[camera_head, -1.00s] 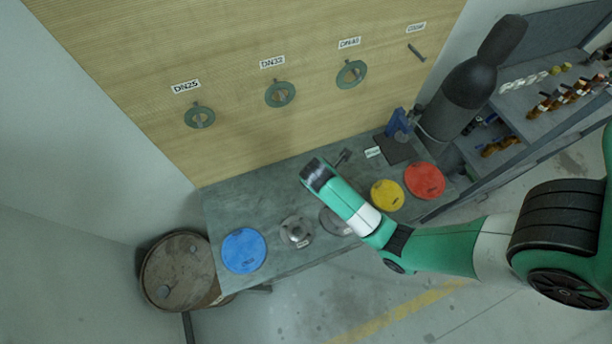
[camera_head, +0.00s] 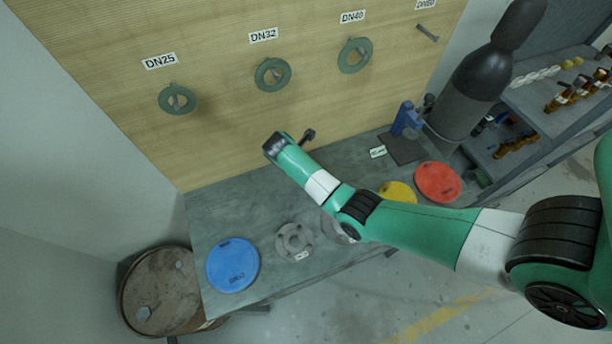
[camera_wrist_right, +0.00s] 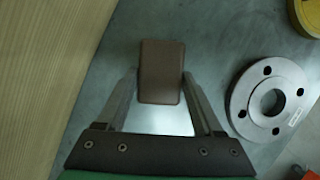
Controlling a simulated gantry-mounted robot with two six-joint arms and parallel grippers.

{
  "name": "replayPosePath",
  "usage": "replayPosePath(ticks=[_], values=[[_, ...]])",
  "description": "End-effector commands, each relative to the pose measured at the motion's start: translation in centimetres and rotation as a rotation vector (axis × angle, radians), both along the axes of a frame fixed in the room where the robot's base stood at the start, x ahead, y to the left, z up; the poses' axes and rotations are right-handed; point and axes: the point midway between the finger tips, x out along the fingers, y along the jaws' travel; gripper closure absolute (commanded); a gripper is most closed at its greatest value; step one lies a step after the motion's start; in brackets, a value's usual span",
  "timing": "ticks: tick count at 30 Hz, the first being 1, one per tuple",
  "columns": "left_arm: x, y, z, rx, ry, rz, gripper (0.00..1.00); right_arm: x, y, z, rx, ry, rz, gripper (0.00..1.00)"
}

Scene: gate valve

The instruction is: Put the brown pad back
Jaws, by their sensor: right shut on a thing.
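The brown pad (camera_wrist_right: 161,70) is a small block with rounded corners in the right wrist view. It sits between the two fingertips of my right gripper (camera_wrist_right: 160,84), which is shut on it. The bench top shows behind the pad. In the head view my right arm reaches in from the right across the bench (camera_head: 215,208). Its wrist is near the wooden board, with a small dark part showing beyond it; I cannot make out the pad there. My left gripper is not in view.
Green rings hang on the board (camera_head: 215,100). A blue disc (camera_head: 233,265), a grey flange (camera_head: 294,241), a yellow disc (camera_head: 398,192) and a red disc (camera_head: 438,182) lie on the bench. A blue vise (camera_head: 406,120) and dark cylinder (camera_head: 470,90) stand at right.

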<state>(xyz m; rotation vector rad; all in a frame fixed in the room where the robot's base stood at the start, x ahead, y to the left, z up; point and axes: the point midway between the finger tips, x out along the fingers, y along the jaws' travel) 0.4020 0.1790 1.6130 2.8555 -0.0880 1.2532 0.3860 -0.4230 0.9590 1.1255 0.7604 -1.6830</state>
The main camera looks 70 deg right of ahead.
Motion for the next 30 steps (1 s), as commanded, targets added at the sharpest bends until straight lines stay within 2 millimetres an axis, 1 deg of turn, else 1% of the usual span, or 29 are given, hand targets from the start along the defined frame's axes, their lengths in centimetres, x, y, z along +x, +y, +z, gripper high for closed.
replayPosePath(ticks=[1, 3, 11, 14, 15, 19, 20, 27, 30], values=[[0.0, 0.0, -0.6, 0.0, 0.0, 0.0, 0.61, -0.1, 0.1, -1.3, 0.002, 0.004, 0.0, 0.83], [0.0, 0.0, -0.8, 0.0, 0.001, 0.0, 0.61, -0.1, 0.1, -1.9, 0.001, 0.003, 0.001, 0.83], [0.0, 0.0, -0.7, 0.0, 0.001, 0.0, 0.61, -0.1, 0.1, -2.0, 0.0, 0.001, 0.001, 0.83], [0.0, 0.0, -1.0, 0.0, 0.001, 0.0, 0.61, -0.1, 0.1, -2.3, 0.0, 0.001, 0.001, 0.83], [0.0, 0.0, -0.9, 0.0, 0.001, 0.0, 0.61, -0.1, 0.1, -2.3, 0.0, 0.001, 0.001, 0.26], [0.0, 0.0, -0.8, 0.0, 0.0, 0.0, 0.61, -0.1, 0.1, -2.2, 0.0, 0.001, 0.001, 0.02], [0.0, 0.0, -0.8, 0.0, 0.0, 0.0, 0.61, -0.1, 0.1, -2.2, 0.0, 0.001, 0.001, 0.01], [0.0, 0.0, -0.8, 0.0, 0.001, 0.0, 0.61, -0.1, 0.1, -2.2, 0.0, 0.001, 0.001, 0.01], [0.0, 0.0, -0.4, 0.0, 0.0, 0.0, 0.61, -0.1, 0.1, -1.6, 0.0, 0.001, 0.001, 0.01]])
